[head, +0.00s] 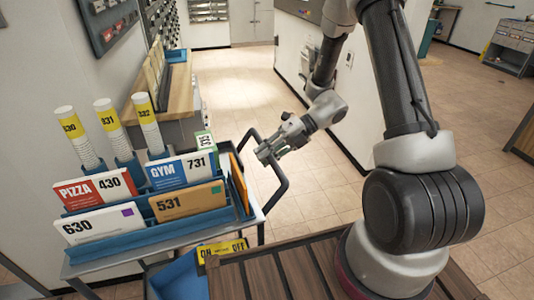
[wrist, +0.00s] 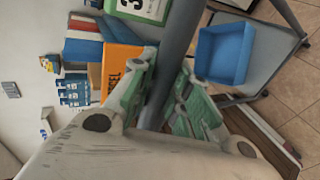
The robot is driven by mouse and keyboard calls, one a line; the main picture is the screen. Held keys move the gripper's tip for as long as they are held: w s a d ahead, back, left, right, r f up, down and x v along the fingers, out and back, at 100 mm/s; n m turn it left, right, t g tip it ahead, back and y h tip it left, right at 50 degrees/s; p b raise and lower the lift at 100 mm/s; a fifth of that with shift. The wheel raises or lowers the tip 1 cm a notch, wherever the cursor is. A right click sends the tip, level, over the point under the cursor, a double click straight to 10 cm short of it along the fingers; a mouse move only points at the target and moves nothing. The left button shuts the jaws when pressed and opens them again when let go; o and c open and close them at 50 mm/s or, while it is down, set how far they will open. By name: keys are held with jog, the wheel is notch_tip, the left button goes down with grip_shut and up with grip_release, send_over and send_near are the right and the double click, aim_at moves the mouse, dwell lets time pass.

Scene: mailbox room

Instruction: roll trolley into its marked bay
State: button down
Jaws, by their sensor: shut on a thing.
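The trolley (head: 140,255) stands at the left in the head view, with a blue rack of letters and tubes on top. Its dark push handle (head: 285,182) sticks out on the right side. My gripper (head: 266,153) is at the upper part of this handle. In the wrist view, the green-padded fingers (wrist: 160,100) lie on both sides of the dark handle bar (wrist: 178,48), shut on it. A blue bin (wrist: 224,52) shows on the trolley's lower shelf. I cannot make out a marked bay in either view.
A wood-topped counter (head: 178,88) stands along the left wall behind the trolley. A white partition (head: 345,110) rises beyond my arm. Tiled floor (head: 255,95) is open between them. A slatted wooden surface (head: 285,272) lies in front, close to the trolley.

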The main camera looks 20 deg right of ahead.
jog(key=a, duration=0.5)
jog(key=s+a, duration=0.1)
jog(key=a, duration=1)
jog(key=shift+s, duration=0.25)
jog(key=a, duration=0.5)
jog(key=s+a, duration=0.1)
jog(key=a, duration=1)
jog(key=shift+s, duration=0.3)
jog(key=a, duration=0.5)
jog(key=s+a, duration=0.1)
jog(key=a, duration=1)
jog(key=shift+s, duration=0.25)
jog(key=shift+d, duration=0.1)
jog(key=c, duration=1.1)
grip_release()
